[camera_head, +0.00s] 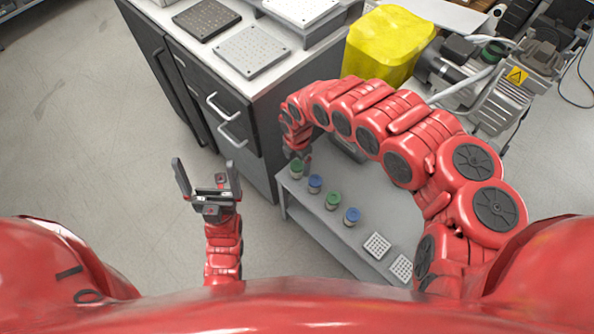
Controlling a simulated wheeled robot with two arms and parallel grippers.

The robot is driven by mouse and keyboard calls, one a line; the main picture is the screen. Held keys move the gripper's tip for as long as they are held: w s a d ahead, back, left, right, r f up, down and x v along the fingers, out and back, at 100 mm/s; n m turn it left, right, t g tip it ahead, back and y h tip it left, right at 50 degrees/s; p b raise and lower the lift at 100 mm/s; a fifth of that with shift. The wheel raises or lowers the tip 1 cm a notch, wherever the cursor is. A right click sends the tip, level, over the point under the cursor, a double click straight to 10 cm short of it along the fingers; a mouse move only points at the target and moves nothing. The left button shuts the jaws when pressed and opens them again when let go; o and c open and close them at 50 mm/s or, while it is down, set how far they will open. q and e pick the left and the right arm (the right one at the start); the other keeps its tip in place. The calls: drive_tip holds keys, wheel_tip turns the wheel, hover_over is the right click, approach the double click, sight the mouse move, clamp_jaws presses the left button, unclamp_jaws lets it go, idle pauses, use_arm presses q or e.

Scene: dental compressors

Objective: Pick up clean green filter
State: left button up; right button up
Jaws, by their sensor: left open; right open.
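Two green filters stand on the grey low table (330,241): one (297,170) at the far left end of a row, the other (332,201) third along. Which green one is clean cannot be told. Two blue filters (315,184) (352,217) stand between and after them. My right arm arches over the table, and its gripper (303,159) points down right by the far green filter. Its fingers are small and partly hidden; it is open, and contact cannot be told. My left gripper (207,182) is wide open and empty over the floor, left of the table.
Two white perforated racks (377,246) (400,267) lie at the table's near end. A dark cabinet with drawers (220,110) stands behind, trays on top. A yellow container (388,45) and compressor machinery (485,85) are at the back right. Floor at left is clear.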

sight(297, 165)
drive_tip(key=f, duration=0.1)
drive_tip(key=f+b, duration=0.1)
drive_tip(key=f, duration=0.3)
drive_tip(key=shift+w+a, duration=0.1)
drive_tip(key=shift+w, duration=0.15)
clamp_jaws()
